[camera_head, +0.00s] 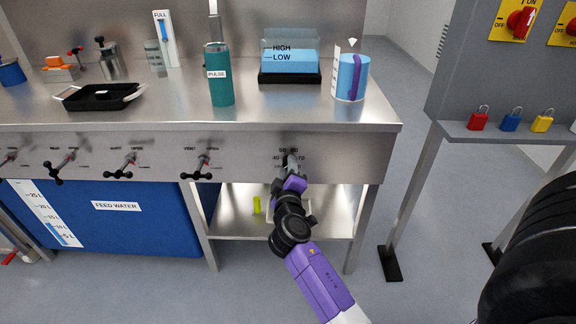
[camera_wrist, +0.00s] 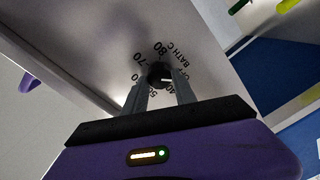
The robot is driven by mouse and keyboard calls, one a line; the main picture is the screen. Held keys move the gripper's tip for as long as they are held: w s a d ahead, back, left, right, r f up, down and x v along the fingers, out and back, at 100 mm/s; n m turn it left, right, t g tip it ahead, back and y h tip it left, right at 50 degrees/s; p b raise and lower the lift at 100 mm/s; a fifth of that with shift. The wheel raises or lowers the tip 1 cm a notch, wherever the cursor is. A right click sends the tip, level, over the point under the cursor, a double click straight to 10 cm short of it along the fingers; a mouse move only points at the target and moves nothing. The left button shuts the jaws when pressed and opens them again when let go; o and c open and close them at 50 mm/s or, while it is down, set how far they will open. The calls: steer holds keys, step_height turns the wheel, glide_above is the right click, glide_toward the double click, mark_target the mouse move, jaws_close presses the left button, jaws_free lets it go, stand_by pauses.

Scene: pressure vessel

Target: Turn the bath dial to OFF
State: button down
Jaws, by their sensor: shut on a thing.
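The bath dial (camera_wrist: 158,70) is a small dark knob on the bench's steel front panel, ringed by numbers with "BATH C" and OFF lettering, partly covered by my fingers. In the head view, only the numbers around it show clearly, at the right end of the panel. My gripper (camera_wrist: 160,88) is shut on the dial, one finger on each side of it. In the head view my gripper (camera_head: 291,163) reaches up to the panel from below, and the dial is mostly hidden behind it. I cannot read the dial's pointer for certain.
Several valve handles (camera_head: 203,168) stick out of the panel to the left. Above stands the bench top (camera_head: 180,112) with a teal PULSE bottle (camera_head: 221,84), a water bath (camera_head: 290,65) and a jug (camera_head: 351,80). A lockout panel (camera_head: 500,80) stands right; floor between is clear.

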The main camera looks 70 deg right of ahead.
steer(key=shift+a+n, duration=0.1)
steer(key=shift+n, duration=0.5)
steer(key=c, duration=1)
jaws_free()
steer(key=v, duration=0.7)
steer(key=shift+s+a, duration=0.15)
steer(key=shift+a, duration=0.2)
